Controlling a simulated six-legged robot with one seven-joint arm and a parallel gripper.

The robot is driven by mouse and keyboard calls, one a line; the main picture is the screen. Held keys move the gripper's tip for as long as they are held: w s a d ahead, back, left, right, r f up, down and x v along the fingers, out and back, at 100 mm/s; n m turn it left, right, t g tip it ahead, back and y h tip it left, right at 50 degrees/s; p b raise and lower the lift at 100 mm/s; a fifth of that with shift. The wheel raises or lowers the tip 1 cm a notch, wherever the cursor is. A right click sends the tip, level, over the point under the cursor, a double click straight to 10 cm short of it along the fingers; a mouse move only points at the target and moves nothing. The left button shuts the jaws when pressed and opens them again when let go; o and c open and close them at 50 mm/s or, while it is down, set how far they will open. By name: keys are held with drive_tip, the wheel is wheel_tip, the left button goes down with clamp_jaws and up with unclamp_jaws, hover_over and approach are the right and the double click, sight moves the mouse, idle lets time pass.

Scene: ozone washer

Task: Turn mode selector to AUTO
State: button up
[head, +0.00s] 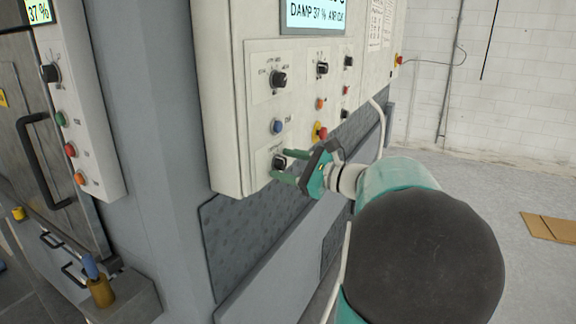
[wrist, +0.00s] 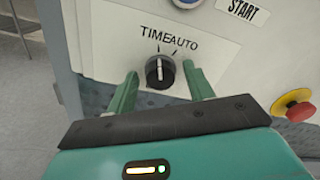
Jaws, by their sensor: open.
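The mode selector (wrist: 160,72) is a black round knob on a white panel plate (wrist: 212,62), with TIME and AUTO printed above it. Its white pointer line stands nearly upright, below the end of TIME and left of AUTO. My gripper (wrist: 161,75) is open, with one green finger left of the knob and one right of it. A gap shows between each finger and the knob; contact is not visible. In the head view my gripper (head: 280,166) is at the lowest knob on the cabinet's control panel, where the fingers partly hide the plate.
A red emergency button on a yellow base (wrist: 295,105) sits right of my gripper. It also shows in the head view (head: 320,132), just above my gripper. A blue button (head: 277,127) and other black selectors (head: 278,79) are higher on the panel.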

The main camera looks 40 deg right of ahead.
drive_tip(key=shift+c, duration=0.4)
drive_tip(key=c, duration=0.9)
drive_tip(key=shift+m, duration=0.3)
drive_tip(key=m, duration=0.4)
drive_tip(key=shift+d+m, duration=0.1)
drive_tip(key=shift+m, duration=1.5)
drive_tip(key=o, duration=1)
